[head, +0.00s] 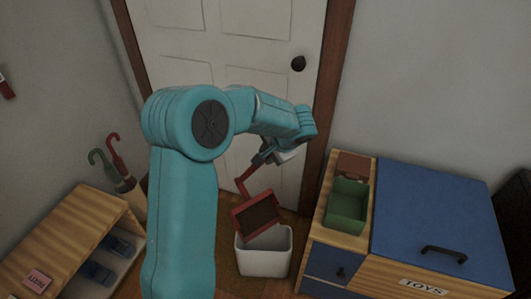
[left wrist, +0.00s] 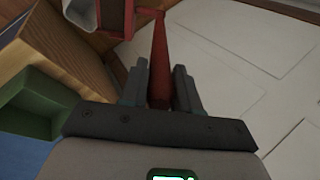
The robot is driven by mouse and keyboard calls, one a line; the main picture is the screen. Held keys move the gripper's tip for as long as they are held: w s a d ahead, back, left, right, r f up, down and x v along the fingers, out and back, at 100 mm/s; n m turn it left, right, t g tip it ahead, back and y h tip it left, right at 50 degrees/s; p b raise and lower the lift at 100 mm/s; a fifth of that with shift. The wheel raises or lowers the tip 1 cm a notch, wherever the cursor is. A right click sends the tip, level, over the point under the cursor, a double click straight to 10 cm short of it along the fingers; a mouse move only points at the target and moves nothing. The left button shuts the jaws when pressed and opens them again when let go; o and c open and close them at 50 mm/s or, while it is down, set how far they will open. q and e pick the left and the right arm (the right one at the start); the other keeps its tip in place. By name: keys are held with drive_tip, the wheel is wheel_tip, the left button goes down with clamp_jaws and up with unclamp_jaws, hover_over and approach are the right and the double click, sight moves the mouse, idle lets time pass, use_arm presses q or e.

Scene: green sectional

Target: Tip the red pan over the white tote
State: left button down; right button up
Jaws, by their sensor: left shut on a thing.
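My left gripper (head: 263,157) is shut on the handle of the red pan (head: 257,215). In the left wrist view the red handle (left wrist: 160,62) runs between the two dark fingers of my gripper (left wrist: 159,88). The pan hangs below the gripper, steeply tilted, with its dark inside facing the head camera. Its lower edge is at the mouth of the white tote (head: 263,262), which stands on the floor by the door. Whether pan and tote touch, I cannot tell. The tote's inside is mostly hidden by the pan. My right gripper is not in view.
A wooden shoe bench (head: 65,235) and umbrellas (head: 118,165) are at left. A white door (head: 250,55) is behind.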

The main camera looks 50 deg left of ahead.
use_arm(q)
drive_tip(key=shift+s+d+f+y+b, duration=0.25)
drive_tip(key=shift+d+f+y+b, duration=1.5)
drive_tip(key=shift+d, duration=3.05)
drive_tip(key=shift+s+d+f+y+b, duration=0.25)
drive_tip(key=shift+d+f+y+b, duration=0.45)
drive_tip(key=shift+d+f+b, duration=2.45)
drive_tip(key=shift+s+d+f+y+b, duration=0.25)
drive_tip(key=shift+d+f+y+b, duration=1.7)
drive_tip(key=shift+d, duration=4.5)
drive_tip(key=a+r+h+p, duration=0.3)
drive_tip(key=a+r, duration=0.3)
drive_tip(key=a, duration=0.4)
drive_tip(key=w+a+r+h+p, duration=0.1)
drive_tip(key=a+r+h+p, duration=0.2)
drive_tip(key=a+r+p, duration=0.2)
drive_tip(key=a+r, duration=0.2)
drive_tip(key=a, duration=0.2)
drive_tip(key=shift+a+r+h, duration=0.25)
drive_tip(key=shift+a+h, duration=0.05)
drive_tip(key=shift+a, duration=0.1)
